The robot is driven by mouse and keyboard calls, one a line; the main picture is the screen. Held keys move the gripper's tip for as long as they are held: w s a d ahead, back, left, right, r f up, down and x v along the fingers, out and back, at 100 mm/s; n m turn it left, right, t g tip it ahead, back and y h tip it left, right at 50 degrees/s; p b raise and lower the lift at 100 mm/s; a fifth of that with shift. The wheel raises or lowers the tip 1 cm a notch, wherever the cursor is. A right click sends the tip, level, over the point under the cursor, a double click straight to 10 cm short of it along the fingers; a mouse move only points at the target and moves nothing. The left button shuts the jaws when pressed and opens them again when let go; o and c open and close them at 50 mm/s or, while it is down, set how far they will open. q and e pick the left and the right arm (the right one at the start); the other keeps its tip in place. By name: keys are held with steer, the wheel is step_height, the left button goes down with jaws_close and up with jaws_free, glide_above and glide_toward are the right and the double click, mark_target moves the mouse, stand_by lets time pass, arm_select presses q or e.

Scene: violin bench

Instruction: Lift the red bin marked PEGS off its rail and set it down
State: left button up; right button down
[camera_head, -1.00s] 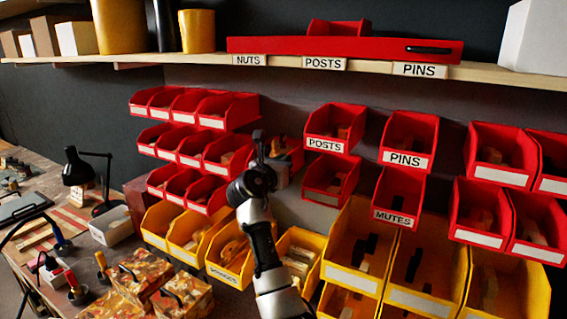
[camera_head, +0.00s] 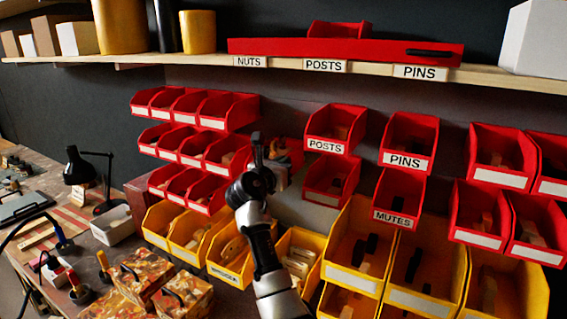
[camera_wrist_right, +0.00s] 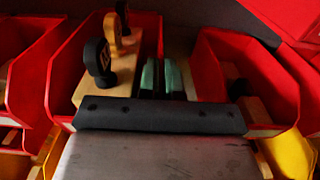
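No label reading PEGS can be made out in either view. A red bin (camera_head: 292,150) sits partly hidden behind my right gripper, between the left bin rows and the POSTS bin; its label is hidden. In the right wrist view a red bin (camera_wrist_right: 62,82) holds a pale wooden block with dark and tan peg-like heads. My right gripper (camera_head: 257,143) is at this bin's left side in the head view. Two dark green pieces, seemingly its fingertips (camera_wrist_right: 161,78), stand close together by the bin's wall. Whether they grip it is unclear. My left gripper is not in view.
Red bins marked POSTS (camera_head: 327,144), PINS (camera_head: 405,160) and MUTES (camera_head: 395,217) hang to the right. Yellow bins (camera_head: 228,273) fill the row below. A wooden shelf (camera_head: 200,60) runs above. The bench at left holds a black lamp (camera_head: 78,167) and boxes.

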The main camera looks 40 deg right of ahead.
steer(key=shift+p+v, duration=1.05)
steer(key=shift+v, duration=0.15)
stand_by(0.6)
steer(key=shift+s+a+r, duration=0.1)
steer(key=shift+a, duration=0.3)
steer(key=p+v, duration=0.6)
steer(key=v, duration=1)
steer(key=shift+p, duration=0.3)
stand_by(0.7)
